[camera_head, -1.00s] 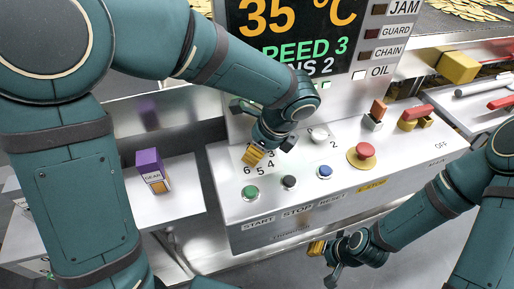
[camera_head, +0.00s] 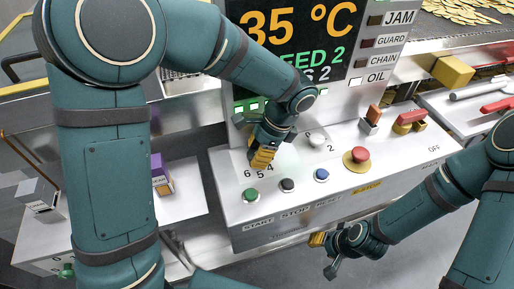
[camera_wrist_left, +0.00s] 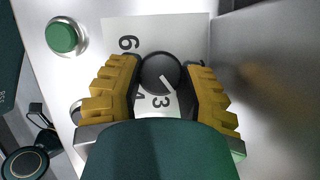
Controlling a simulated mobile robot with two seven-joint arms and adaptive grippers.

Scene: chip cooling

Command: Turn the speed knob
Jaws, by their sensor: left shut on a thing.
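The speed knob (camera_wrist_left: 158,72) is a round black knob with a white pointer line in the left wrist view. It sits on a white dial plate (camera_wrist_left: 190,32) with black numerals. My left gripper (camera_wrist_left: 162,88) has its yellow-padded fingers closed around the knob from both sides. In the head view my left gripper (camera_head: 262,158) is down on the panel above the numerals 5 and 6, and hides the knob. The display (camera_head: 297,45) reads 35 °C and "EED 2", partly hidden by my arm. My right gripper (camera_head: 322,252) hangs in front of the panel, away from it; its opening is unclear.
Green (camera_head: 251,196), black (camera_head: 287,185) and blue (camera_head: 321,175) buttons stand along the panel front, with a red emergency stop (camera_head: 360,155) to the right. A purple box (camera_head: 160,175) stands at left.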

